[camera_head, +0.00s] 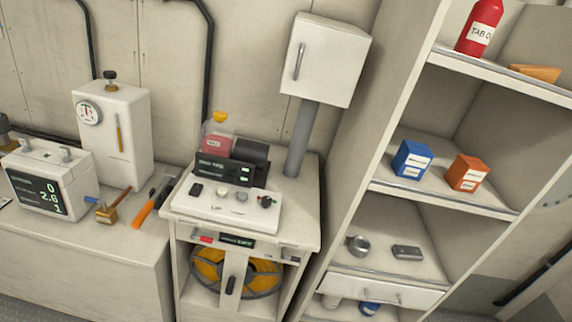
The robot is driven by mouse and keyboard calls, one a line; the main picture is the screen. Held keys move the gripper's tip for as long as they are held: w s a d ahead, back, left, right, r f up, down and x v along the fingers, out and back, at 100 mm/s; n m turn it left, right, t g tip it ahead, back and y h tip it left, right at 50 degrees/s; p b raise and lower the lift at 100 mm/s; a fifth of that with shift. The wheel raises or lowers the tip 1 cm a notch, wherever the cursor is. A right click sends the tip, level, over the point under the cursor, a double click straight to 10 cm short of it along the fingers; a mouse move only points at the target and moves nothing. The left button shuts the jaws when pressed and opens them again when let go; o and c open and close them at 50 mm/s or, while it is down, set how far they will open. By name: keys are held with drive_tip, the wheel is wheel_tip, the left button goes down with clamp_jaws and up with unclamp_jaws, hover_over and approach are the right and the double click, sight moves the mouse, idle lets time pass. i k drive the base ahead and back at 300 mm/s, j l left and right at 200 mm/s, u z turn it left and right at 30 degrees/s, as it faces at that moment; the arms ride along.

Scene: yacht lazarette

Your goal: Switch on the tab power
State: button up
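A white control panel (228,207) lies on a white stand left of the shelf unit. It carries a black switch (196,190), pale round buttons (222,191) and a dark knob (266,202), with small lettering that seems to read "UP". A black unit (224,171) with small green-lit displays stands behind it. I cannot read which control is the tab power or tell the switch's position. A strip with a red part (206,239) and a dark display (237,242) is on the stand's front. My gripper is not in view.
A white wall box (325,60) on a grey post rises behind the stand. An open shelf unit (477,202) with boxes and a drawer stands right. A yellow reel (209,270) sits below.

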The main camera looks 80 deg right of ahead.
sight(195, 191)
drive_tip(key=z, duration=1.55)
